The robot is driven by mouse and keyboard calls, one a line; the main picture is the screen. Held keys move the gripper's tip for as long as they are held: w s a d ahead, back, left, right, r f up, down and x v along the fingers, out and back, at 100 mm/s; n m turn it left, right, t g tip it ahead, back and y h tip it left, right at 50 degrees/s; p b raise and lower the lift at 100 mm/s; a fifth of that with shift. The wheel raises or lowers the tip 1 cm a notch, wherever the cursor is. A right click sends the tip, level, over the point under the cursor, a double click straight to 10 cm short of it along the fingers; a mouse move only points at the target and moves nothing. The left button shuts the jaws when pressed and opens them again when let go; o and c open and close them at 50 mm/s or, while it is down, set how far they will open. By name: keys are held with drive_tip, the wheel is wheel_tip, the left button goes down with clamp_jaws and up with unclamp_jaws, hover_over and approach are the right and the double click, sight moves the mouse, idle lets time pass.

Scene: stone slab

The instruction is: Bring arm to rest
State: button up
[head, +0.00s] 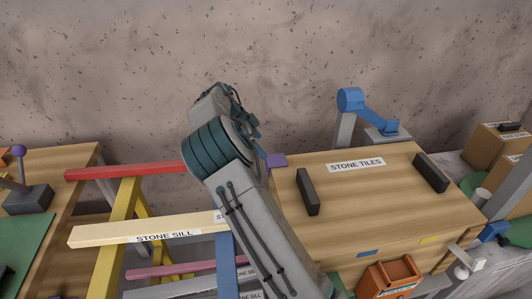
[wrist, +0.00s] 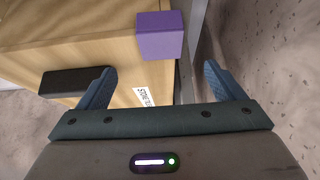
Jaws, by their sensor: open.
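My gripper shows in the wrist view (wrist: 160,84) with its two blue fingers spread wide and nothing held between them. In the head view my arm rises from the bottom middle and bends over at the top. It hides most of the gripper there; only a bit of blue shows beside the purple block (head: 276,161). In the wrist view the purple block (wrist: 160,36) sits at the corner of the wooden STONE TILES box (head: 370,200), beyond the fingertips. I cannot tell how far apart they are.
A yellow STONE SILL beam (head: 110,233) and a red beam (head: 125,171) lie left of my arm. A blue clamp-like device (head: 351,100) stands behind the box. An orange crate (head: 388,278) is at the lower right. A workbench (head: 50,158) stands at the left.

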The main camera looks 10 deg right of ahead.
drive_tip(key=v, duration=0.5)
drive_tip(key=s+d+r+n+y, duration=0.3)
drive_tip(key=s+d+r+n, duration=0.1)
drive_tip(key=s, duration=0.4)
drive_tip(key=s+d+r+n+y, duration=0.2)
drive_tip(key=s+d+r+n, duration=0.15)
drive_tip(key=s, duration=0.35)
drive_tip(key=s+f+n+t+y+p, duration=0.1)
drive_tip(key=s+n, duration=0.9)
drive_tip(key=s, duration=1.4)
drive_tip(key=shift+s+a+f+t+p, duration=0.15)
drive_tip(key=shift+s+a+t+p, duration=0.2)
drive_tip(key=shift+t, duration=0.55)
drive_tip(key=shift+w, duration=0.1)
